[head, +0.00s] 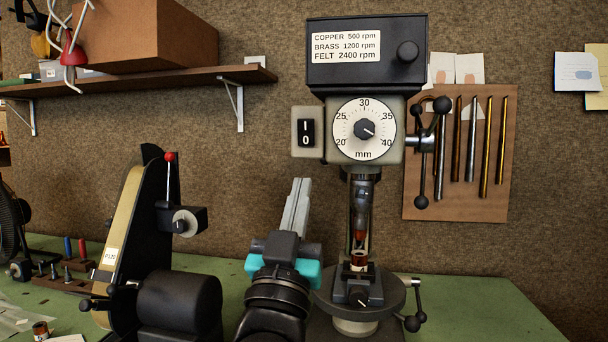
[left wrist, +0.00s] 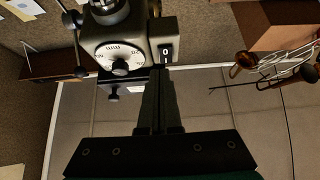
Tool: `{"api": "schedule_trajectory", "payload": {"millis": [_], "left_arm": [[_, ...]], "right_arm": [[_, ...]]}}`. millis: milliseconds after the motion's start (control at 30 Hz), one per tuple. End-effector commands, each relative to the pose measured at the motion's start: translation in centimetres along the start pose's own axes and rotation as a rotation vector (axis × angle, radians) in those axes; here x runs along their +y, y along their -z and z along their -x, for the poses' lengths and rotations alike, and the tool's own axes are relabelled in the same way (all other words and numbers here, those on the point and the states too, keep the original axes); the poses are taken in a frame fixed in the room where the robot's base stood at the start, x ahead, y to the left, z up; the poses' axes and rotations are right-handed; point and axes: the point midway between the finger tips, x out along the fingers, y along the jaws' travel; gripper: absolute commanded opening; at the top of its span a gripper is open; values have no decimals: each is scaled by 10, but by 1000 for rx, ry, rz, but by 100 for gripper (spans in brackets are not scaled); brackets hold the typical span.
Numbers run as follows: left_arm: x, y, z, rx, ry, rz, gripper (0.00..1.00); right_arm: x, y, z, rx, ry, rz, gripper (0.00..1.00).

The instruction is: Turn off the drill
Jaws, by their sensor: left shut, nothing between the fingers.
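The drill press (head: 366,60) stands at the back of the green bench, with a black head and a round white mm dial (head: 364,130). Its black rocker switch (head: 306,133), marked I above 0, is on the left side of the head; I cannot tell which half is pressed. My left gripper (head: 302,183) is shut and empty, its fingers pointing up just below the switch, apparently apart from it. In the left wrist view the drill appears upside down, with the switch (left wrist: 166,52) just beyond the fingertips (left wrist: 158,70). My right gripper is not in view.
A black belt sander (head: 130,235) stands to the left. The drill's lever handle (head: 422,150) sticks out right, before a board of metal rods (head: 460,150). The drill table (head: 385,300) holds a small copper-coloured part. A shelf (head: 150,80) with a box is upper left.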

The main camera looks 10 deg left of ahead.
Motion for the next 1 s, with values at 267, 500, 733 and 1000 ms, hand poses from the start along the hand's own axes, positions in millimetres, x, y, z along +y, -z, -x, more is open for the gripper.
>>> {"api": "schedule_trajectory", "payload": {"millis": [267,500,733,1000], "left_arm": [[1,-11,34,0,0,1,0],[1,-11,40,3,0,0,0],[1,-11,39,2,0,0,0],[-18,-88,80,-291,34,-9,0]], "right_arm": [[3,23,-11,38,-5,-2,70],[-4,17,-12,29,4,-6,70],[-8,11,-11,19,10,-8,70],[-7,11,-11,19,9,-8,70]]}}
